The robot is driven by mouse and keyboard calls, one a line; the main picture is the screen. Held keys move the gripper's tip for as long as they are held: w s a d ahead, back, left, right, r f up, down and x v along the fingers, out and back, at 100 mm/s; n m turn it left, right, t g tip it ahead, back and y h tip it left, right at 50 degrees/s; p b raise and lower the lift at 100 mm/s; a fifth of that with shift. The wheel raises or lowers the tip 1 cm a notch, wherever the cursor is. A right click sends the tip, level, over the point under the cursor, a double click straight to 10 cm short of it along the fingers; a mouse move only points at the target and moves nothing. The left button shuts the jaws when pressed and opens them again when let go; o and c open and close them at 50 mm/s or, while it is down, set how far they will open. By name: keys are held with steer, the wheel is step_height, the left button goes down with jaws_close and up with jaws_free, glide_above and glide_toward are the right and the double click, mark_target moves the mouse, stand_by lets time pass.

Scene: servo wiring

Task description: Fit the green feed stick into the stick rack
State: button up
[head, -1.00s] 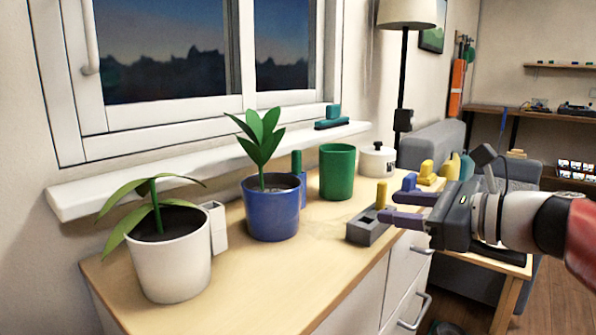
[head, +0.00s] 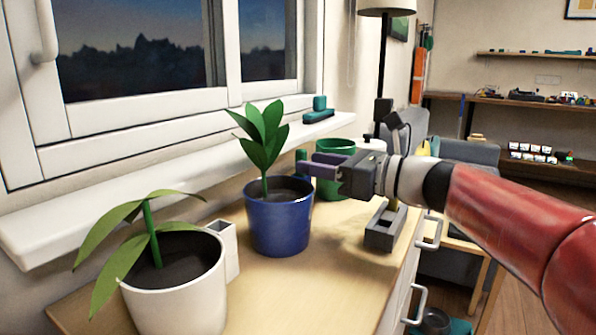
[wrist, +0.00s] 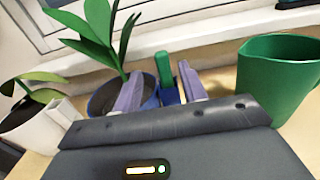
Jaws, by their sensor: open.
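In the head view only the green top (head: 301,154) and a strip of blue show, beside my fingers. My gripper (head: 316,164) is open and empty, pointing left above the cabinet top. In the wrist view the stick shows between the two purple fingers, which appear apart from it.
A blue plant pot (head: 279,226) stands left of the gripper and a green cup (wrist: 275,85) to its right in the wrist view. A white plant pot (head: 175,292) and a white square tube (head: 225,245) are nearer. The cabinet top (head: 325,262) is clear in front.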

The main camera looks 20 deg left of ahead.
steer(key=a, duration=0.2)
steer(key=w+a, duration=0.1)
steer(key=a, duration=0.1)
steer(key=shift+f, duration=0.1)
steer(key=shift+s, duration=0.1)
jaws_close()
